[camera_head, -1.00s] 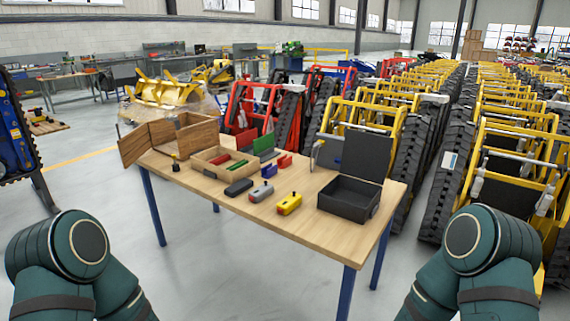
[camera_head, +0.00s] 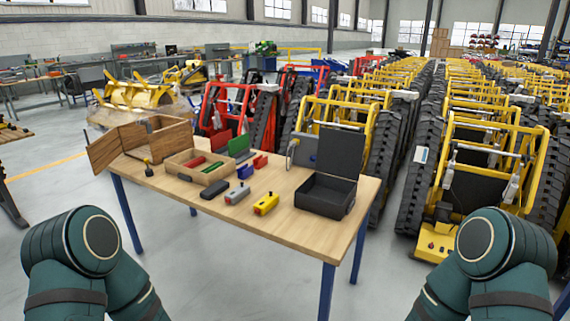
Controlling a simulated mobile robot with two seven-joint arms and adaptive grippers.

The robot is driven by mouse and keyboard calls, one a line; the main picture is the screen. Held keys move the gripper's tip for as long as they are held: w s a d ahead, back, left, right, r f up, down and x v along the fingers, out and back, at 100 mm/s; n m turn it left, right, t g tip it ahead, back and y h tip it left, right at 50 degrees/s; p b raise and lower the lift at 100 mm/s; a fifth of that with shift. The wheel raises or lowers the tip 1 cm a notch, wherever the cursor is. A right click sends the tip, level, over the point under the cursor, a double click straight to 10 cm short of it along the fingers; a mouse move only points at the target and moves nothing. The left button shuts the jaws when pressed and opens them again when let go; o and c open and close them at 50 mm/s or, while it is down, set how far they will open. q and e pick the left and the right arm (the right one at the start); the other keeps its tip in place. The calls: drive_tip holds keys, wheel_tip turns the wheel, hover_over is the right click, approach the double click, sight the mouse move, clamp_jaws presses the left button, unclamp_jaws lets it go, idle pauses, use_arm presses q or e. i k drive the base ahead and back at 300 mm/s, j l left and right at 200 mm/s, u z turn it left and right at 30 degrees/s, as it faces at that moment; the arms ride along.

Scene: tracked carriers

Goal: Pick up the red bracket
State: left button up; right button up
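A small red bracket (camera_head: 261,161) sits on the wooden table (camera_head: 285,225), toward its back edge. It is just behind and to the right of a blue bracket (camera_head: 245,171) of similar shape. In front of them lie a dark block, a grey block (camera_head: 238,194) and a yellow block (camera_head: 266,204). Only upper parts of my two arms show, at the lower left and lower right corners. Neither gripper is in view.
A wooden tray (camera_head: 181,172) holds red and green pieces. Beside it stand an open wooden box (camera_head: 165,138), a green panel (camera_head: 239,146) and a red panel (camera_head: 222,142). An open black case (camera_head: 323,198) is at right. Tracked yellow carriers stand behind; floor in front is clear.

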sight(259, 162)
drive_tip(key=i+j+z, duration=0.15)
drive_tip(key=z, duration=0.2)
drive_tip(key=i+j+z, duration=0.1)
drive_tip(key=z, duration=0.25)
drive_tip(key=j+z, duration=0.3)
drive_tip(key=i+j+z, duration=0.2)
drive_tip(key=j, duration=0.25)
drive_tip(key=j+z, duration=0.25)
drive_tip(key=j, duration=0.2)
drive_tip(key=i+j+z, duration=0.1)
drive_tip(key=j, duration=0.9)
